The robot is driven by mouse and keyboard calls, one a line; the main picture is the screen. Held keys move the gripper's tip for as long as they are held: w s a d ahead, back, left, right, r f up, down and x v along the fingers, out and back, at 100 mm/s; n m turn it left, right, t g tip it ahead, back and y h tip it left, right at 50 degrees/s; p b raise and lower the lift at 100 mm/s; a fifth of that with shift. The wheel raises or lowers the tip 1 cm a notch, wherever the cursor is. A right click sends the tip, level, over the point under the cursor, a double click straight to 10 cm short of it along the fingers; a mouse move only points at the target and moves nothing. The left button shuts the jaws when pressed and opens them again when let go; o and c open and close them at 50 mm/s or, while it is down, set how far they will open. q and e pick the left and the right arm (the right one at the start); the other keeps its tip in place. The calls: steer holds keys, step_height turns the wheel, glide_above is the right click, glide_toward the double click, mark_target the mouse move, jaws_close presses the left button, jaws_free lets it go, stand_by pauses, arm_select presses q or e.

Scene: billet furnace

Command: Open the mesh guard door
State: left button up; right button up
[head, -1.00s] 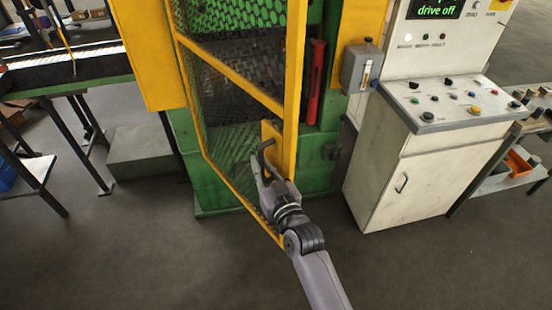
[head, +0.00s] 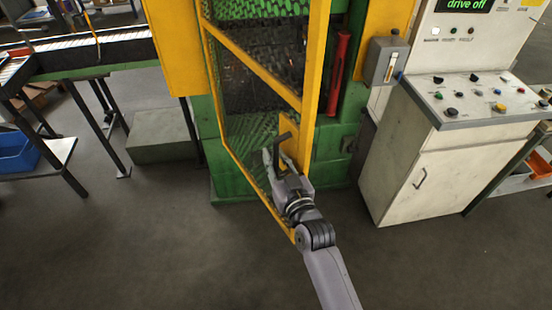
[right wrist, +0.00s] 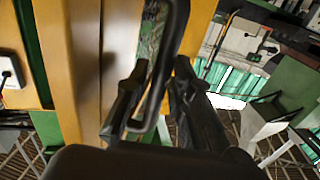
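The mesh guard door (head: 252,65) has a yellow frame with dark mesh and stands in front of the green machine, its lower rail running out toward me. Its dark bar handle (head: 285,140) is on a yellow plate at the door's right side. My right gripper (head: 277,160) is at this handle. In the right wrist view the handle (right wrist: 172,45) passes between the two spread fingers of my right gripper (right wrist: 160,67), close to the left finger; I cannot tell whether they touch. My left gripper is not in view.
A white control cabinet (head: 420,175) stands to the right, with a grey box (head: 384,62) near it. A red bar (head: 338,60) is beside the door. A roller bench (head: 100,55) and a blue bin (head: 15,152) are at left. The floor in front is clear.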

steer(key=shift+f, duration=0.1)
steer(key=shift+s+d, duration=0.1)
steer(key=shift+s, duration=0.1)
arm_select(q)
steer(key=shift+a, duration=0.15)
arm_select(e)
steer(key=v, duration=1.1)
steer(key=shift+s, duration=0.35)
steer(key=shift+c, duration=0.2)
